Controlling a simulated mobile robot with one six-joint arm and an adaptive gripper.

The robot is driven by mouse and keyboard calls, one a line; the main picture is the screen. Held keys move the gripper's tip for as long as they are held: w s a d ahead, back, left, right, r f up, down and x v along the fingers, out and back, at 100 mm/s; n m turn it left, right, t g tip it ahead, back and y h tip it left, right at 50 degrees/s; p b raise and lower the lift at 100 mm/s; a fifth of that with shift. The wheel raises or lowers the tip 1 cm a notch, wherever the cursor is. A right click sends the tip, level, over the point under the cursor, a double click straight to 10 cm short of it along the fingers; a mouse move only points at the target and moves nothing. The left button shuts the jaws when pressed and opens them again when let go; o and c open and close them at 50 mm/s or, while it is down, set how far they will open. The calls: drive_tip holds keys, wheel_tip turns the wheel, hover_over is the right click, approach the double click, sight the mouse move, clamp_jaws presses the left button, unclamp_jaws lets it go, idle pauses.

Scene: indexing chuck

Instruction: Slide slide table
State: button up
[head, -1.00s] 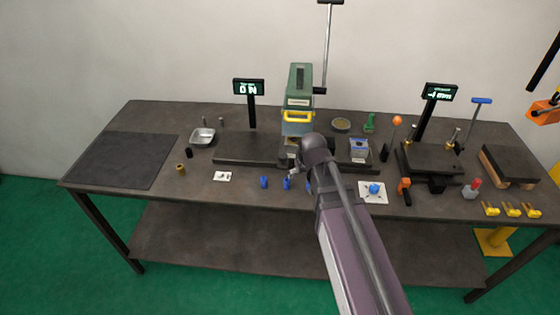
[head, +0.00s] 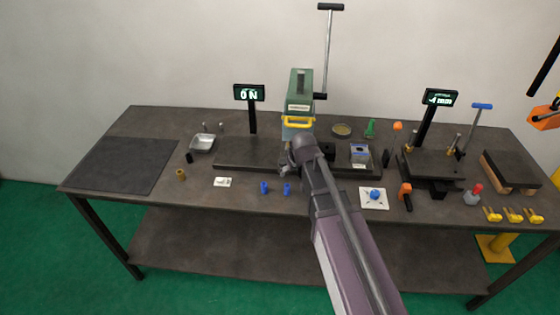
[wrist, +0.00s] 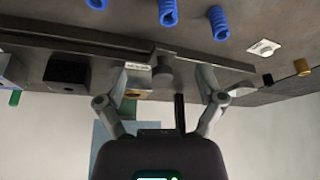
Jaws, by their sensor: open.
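A long dark slide base (head: 240,153) with a raised edge runs under the green press (head: 299,103). In the upside-down wrist view, the base (wrist: 70,38) crosses above my fingers. My gripper (head: 287,161) is at the front of the base, below the press; its fingers are spread (wrist: 163,76). Nothing is clearly gripped; contact cannot be told. Which part is the sliding table is unclear, and my arm hides some of it in the head view.
A black block (wrist: 66,72) is beside my gripper. The dark mat (head: 120,163) is clear.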

hover_over(283, 161)
drive_tip(key=s+d, duration=0.1)
drive_tip(key=s, duration=0.1)
drive_tip(key=shift+s, duration=0.1)
drive_tip(key=shift+b+x, duration=0.65)
drive_tip(key=shift+x, duration=0.15)
drive_tip(key=shift+b+x, duration=1.7)
drive_tip(key=shift+x, duration=0.1)
drive_tip(key=shift+r, duration=0.1)
